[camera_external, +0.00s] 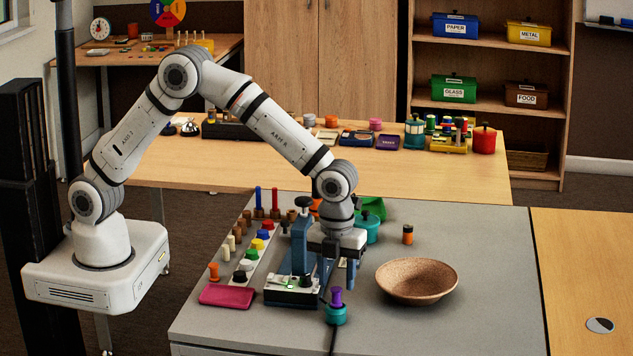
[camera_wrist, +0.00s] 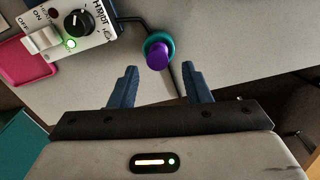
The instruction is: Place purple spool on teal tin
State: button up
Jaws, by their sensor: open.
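The purple spool (camera_external: 336,297) stands upright on top of the small teal tin (camera_external: 336,316) near the front edge of the grey table. In the wrist view the purple spool (camera_wrist: 158,56) sits over the teal tin (camera_wrist: 151,40), whose rim shows around it. My gripper (camera_external: 338,272) is above and slightly behind the spool. Its blue fingers are apart and empty in the wrist view (camera_wrist: 159,82), with the spool beyond the fingertips and touching neither.
A blue press-like device (camera_external: 300,250) with a control panel (camera_wrist: 75,25) stands just left of my gripper. A pink tray (camera_external: 227,297) lies further left. A brown bowl (camera_external: 417,280) is to the right. A dark cable runs beside the tin.

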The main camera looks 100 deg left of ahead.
aim_at(336, 290)
jog(key=s+a+r+n, duration=0.2)
jog(key=s+r+n, duration=0.3)
jog(key=r, duration=0.8)
jog(key=s+a+n+t, duration=0.1)
jog(key=s+a+n, duration=0.2)
jog(key=s+n, duration=0.4)
jog(key=s+a+r+n+t, duration=0.1)
jog(key=s+a+n, duration=0.2)
jog(key=s+n, duration=0.5)
jog(key=s, duration=1.3)
jog(key=shift+r, duration=0.15)
